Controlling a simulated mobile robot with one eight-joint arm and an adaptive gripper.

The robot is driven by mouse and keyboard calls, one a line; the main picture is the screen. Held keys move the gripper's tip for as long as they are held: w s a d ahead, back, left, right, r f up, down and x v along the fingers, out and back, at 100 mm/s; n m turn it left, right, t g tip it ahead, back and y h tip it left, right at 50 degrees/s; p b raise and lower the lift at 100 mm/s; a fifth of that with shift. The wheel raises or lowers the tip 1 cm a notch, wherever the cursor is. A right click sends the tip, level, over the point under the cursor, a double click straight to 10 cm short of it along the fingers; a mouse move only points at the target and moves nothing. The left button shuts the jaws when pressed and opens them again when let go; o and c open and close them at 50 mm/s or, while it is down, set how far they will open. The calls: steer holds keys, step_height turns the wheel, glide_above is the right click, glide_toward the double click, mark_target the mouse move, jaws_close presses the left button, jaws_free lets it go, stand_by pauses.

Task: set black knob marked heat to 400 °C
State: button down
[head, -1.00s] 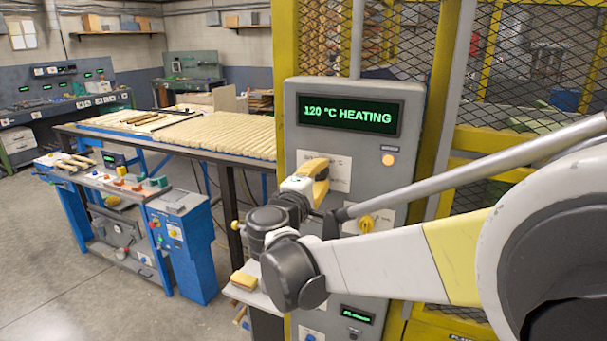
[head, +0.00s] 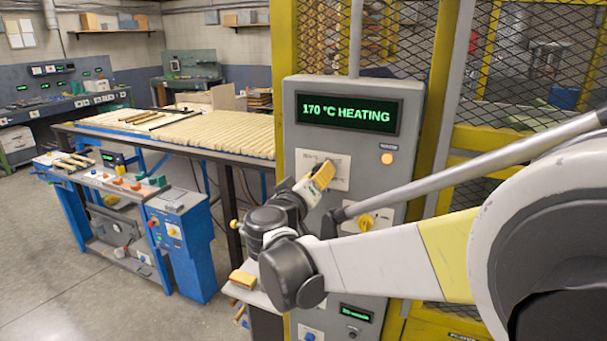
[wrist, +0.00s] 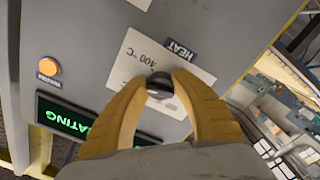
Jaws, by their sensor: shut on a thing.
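The green display (head: 347,114) above reads "170 °C HEATING". The knob's pointer cannot be made out.
An orange lamp (head: 387,158) is right of the plate. A yellow knob (head: 366,222) sits lower on the panel, near my arm. A small green display (head: 356,314) is lower still. A table of wooden pieces (head: 215,135) stands left of the panel.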

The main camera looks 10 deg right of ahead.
steer(key=m, duration=0.4)
steer(key=shift+a, duration=0.1)
steer(key=m, duration=0.4)
steer(key=shift+w+m, duration=0.1)
steer(key=shift+m, duration=0.2)
stand_by(0.4)
steer(key=c, duration=1)
jaws_free()
steer(key=shift+c, duration=0.2)
steer(key=v, duration=1.2)
